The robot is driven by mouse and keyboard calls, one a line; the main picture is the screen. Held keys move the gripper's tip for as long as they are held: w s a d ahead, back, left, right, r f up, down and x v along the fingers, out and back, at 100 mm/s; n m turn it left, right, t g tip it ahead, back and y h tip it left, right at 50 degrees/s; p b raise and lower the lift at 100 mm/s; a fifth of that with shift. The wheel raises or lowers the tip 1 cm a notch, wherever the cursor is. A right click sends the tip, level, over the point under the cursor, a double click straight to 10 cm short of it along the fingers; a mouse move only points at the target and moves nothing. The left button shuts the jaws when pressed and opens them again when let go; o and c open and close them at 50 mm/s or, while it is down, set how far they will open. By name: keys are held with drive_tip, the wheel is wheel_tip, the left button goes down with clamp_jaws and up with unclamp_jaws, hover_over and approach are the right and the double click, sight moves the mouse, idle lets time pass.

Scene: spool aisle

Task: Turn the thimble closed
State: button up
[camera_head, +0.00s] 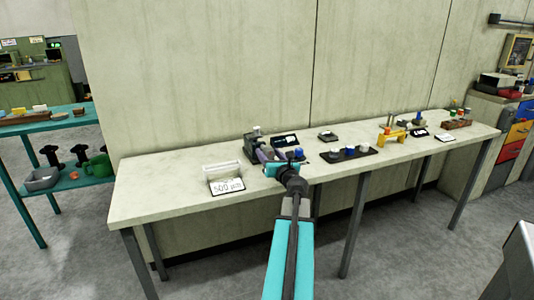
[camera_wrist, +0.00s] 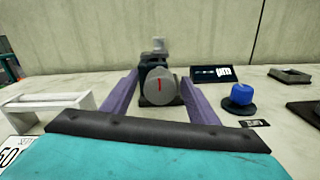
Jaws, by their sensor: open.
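The thimble (camera_wrist: 160,87) is a round grey knob with a red mark on its face, at the front of a dark block in the wrist view. A small pale piece stands on top of this dark device (camera_head: 252,146), which sits near the back of the bench in the head view. My gripper (camera_wrist: 159,79) is open, with one purple finger on each side of the thimble and a gap visible on both sides. In the head view my gripper (camera_head: 262,155) reaches in from the front; the thimble is hidden there.
A black display box (camera_wrist: 212,74) stands behind right. A blue knob on a dark base (camera_wrist: 241,95) is close to the right finger. A white holder (camera_wrist: 52,103) with a "500 µm" card (camera_head: 227,186) stands at left. The bench (camera_head: 150,190) is clear at its left end.

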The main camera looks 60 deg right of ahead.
drive_tip(key=shift+x, duration=0.95)
drive_tip(key=shift+c, duration=0.4)
drive_tip(key=c, duration=1)
